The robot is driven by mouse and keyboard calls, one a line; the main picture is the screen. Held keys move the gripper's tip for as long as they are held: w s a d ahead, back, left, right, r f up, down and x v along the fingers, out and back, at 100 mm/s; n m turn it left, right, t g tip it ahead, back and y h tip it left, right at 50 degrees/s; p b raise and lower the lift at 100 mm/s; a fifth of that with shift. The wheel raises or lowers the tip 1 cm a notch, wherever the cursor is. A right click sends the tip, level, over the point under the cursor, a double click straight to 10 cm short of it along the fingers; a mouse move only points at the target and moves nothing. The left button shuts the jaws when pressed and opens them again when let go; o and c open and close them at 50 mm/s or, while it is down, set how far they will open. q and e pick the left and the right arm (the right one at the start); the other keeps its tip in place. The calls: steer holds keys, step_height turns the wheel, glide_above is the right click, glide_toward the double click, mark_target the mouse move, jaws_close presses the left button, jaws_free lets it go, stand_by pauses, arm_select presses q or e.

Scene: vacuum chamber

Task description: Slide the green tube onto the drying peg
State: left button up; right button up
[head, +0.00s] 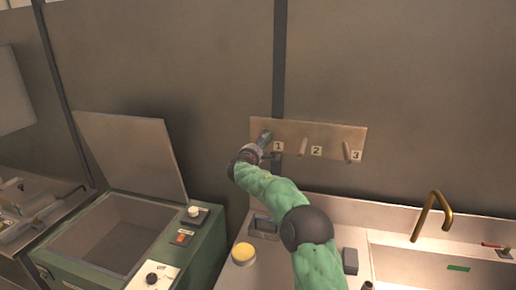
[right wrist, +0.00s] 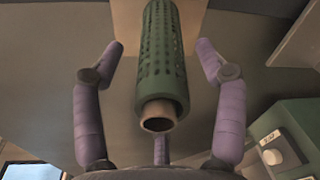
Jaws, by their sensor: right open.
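The green tube (right wrist: 160,62) is perforated, with a tan ring showing at its near end. In the head view the tube (head: 265,137) is at the peg marked 1 on the tan peg board (head: 335,133), pointing out from it. It hides that peg, so how far it sits on it cannot be told. My right gripper (right wrist: 159,47) is open, its purple fingers spread on both sides of the tube with gaps. In the head view the right gripper (head: 262,150) is just in front of the board. My left gripper is not in view.
Bare pegs 2 (head: 303,146) and 3 (head: 347,151) stick out to the right. Below are a sink with a brass faucet (head: 432,212), a yellow-topped round object (head: 243,252) and a grey block (head: 350,261). A green machine (head: 205,250) with raised lid (head: 130,150) stands left.

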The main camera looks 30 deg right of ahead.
steer(key=v, duration=1.1)
steer(key=shift+s+a, duration=0.25)
